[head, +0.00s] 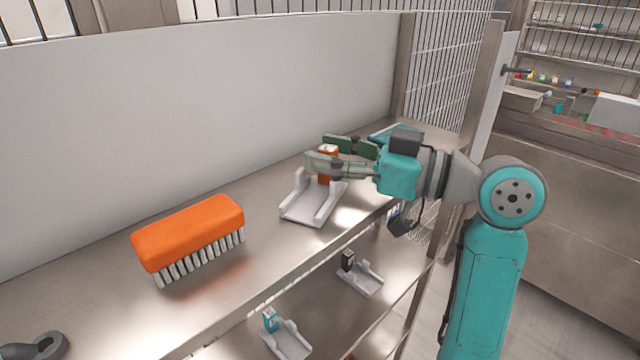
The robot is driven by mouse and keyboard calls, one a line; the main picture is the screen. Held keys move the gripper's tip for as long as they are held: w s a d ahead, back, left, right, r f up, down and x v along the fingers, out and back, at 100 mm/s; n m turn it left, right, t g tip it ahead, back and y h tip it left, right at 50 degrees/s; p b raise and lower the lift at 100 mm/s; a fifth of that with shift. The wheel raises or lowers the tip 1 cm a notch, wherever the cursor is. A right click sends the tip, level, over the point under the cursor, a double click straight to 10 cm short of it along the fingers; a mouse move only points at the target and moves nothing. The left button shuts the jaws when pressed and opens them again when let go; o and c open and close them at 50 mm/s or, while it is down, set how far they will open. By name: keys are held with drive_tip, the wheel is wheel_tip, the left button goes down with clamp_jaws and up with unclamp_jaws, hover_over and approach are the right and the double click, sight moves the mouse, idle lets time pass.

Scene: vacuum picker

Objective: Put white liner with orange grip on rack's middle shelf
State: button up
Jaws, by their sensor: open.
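The white liner (300,208) sits on the rack's steel top shelf (255,262), with its upright orange grip (324,179) at the back end. My gripper (318,150) is open, and its two fingers reach in from the right at the height of the grip. The grip shows between and below the fingers, partly hidden by the nearer one. I cannot tell whether a finger touches it. Below is a lower shelf (318,308), which looks like the middle one. It carries a white liner with a black grip (347,260) and one with a teal grip (270,320).
An orange brush (188,232) with white bristles lies left of the liner on the top shelf. A dark grey object (38,347) is at the bottom left corner. A grey panel (200,115) closes the back. Bare shelf lies between brush and liner.

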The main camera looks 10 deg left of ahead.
drive_tip(key=shift+a, duration=0.2)
clamp_jaws()
drive_tip(key=shift+d+r, duration=0.1)
drive_tip(key=shift+s+d+r, duration=0.25)
drive_tip(key=shift+r, duration=0.25)
wheel_tip(320, 180, up, 6)
drive_tip(key=shift+f, duration=0.1)
drive_tip(key=s+d, duration=1.1)
drive_tip(key=d, duration=0.4)
drive_tip(key=shift+s, duration=0.4)
